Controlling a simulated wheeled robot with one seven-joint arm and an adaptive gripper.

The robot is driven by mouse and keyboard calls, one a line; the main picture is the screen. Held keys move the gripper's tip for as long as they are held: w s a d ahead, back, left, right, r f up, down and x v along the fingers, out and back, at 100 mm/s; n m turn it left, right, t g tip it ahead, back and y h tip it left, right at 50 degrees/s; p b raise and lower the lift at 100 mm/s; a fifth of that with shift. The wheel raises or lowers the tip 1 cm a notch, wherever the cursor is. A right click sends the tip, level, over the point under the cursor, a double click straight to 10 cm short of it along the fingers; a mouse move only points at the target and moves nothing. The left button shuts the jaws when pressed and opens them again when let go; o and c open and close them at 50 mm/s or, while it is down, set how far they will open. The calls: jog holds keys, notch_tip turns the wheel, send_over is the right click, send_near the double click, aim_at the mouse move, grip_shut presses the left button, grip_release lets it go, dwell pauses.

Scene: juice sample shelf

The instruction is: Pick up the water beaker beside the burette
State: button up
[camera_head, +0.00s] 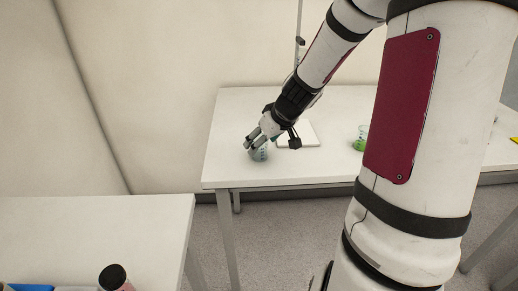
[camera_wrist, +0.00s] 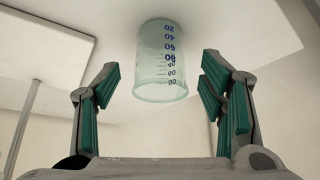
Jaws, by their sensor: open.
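The water beaker (camera_head: 259,155) is clear glass with blue markings and stands near the left end of the far white table. In the wrist view the beaker (camera_wrist: 161,75) appears inverted, centred between the two fingers. My gripper (camera_head: 260,144) is open and reaches down at the beaker; in the wrist view its fingers (camera_wrist: 160,85) lie on either side, with visible gaps. The stand's white base (camera_head: 309,135) lies just right of my gripper, and its thin pole (camera_head: 299,25) rises behind my arm. The burette itself cannot be made out clearly.
A beaker of green liquid (camera_head: 360,142) stands farther right, partly hidden by my arm. A nearer white table (camera_head: 80,225) at lower left holds a dark-topped container (camera_head: 113,276) and a blue item (camera_head: 32,287). The table left of the water beaker is clear.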

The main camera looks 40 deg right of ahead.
jog(key=shift+x, duration=0.8)
jog(key=shift+c, duration=0.5)
jog(key=c, duration=1.2)
jog(key=shift+o, duration=0.2)
jog(key=shift+r, duration=0.1)
